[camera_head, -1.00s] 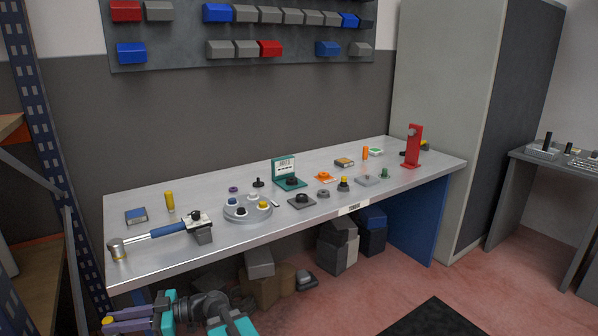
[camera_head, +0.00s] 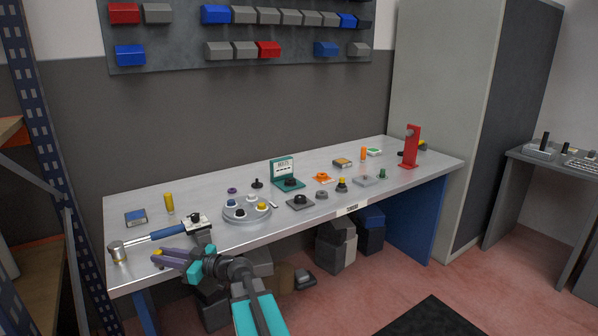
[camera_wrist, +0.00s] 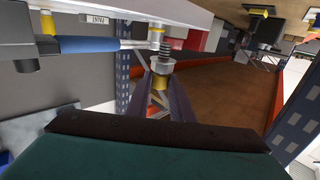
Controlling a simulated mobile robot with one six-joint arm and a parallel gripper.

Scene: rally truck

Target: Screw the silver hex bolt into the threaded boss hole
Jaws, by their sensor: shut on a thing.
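A brass-coloured piece (camera_wrist: 160,82) shows between the fingers below the hex part. The bolt is too small to make out in the head view. I cannot pick out the threaded boss hole in either view.
A hammer-like tool (camera_head: 168,232) with a blue handle lies close behind my gripper. A round grey tray (camera_head: 246,214), a dark plate (camera_head: 299,203) and a teal box (camera_head: 284,171) stand further right. A red stand (camera_head: 411,146) is at the right end.

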